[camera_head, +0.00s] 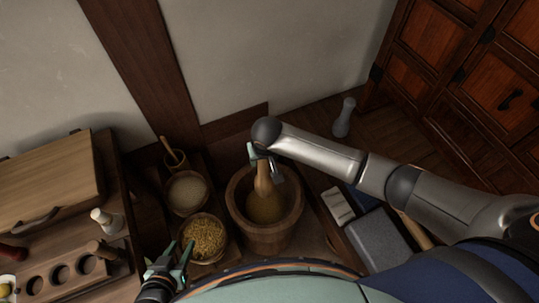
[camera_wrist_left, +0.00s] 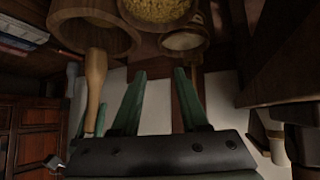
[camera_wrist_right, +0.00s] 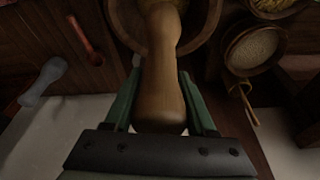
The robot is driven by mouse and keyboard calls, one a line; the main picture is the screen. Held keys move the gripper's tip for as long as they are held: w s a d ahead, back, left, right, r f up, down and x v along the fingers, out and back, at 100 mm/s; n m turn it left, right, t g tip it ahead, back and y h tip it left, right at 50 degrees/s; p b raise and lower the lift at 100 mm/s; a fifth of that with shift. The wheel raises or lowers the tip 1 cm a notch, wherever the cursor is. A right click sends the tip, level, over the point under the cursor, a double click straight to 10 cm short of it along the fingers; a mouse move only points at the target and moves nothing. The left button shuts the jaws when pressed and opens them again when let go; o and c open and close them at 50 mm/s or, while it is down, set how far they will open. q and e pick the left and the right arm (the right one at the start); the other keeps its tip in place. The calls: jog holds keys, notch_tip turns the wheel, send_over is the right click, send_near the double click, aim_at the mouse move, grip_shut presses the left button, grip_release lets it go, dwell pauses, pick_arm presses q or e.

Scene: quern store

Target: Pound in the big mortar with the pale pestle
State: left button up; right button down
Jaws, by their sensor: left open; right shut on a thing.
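The big mortar (camera_head: 287,232) is a wide wooden tub on the floor in the middle of the head view. The pale pestle (camera_head: 263,182) stands in it, its lower end inside the bowl among yellowish contents. My right gripper (camera_head: 262,158) is shut on the upper part of the pale pestle, which also fills the middle of the right wrist view (camera_wrist_right: 160,85). My left gripper (camera_head: 172,256) is open and empty, left of the mortar and beside a bowl of yellow grain (camera_head: 206,240). In the left wrist view the pestle (camera_wrist_left: 95,85) leans out of the mortar (camera_wrist_left: 100,35).
A bowl of pale grain (camera_head: 187,193) and a small cup with a stick (camera_head: 175,159) stand left of the mortar. A wooden bench with a box (camera_head: 50,185) is at the left. A grey block (camera_head: 375,240) lies right. A grey pestle-like object (camera_head: 343,118) stands near the cabinet (camera_head: 480,90).

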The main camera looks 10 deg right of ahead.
notch_tip(320, 180, down, 7)
jog(key=b, duration=0.7)
jog(key=shift+r+b, duration=0.1)
jog(key=shift+b, duration=0.2)
pick_arm(q)
notch_tip(320, 180, down, 7)
jog(key=w+d+b, duration=0.1)
jog(key=d+b, duration=0.1)
jog(key=shift+w+d+h+b, duration=0.15)
jog(key=shift+d+h+b, duration=0.1)
jog(key=shift+h+b, duration=0.15)
pick_arm(e)
notch_tip(320, 180, down, 2)
jog(key=shift+f, duration=0.1)
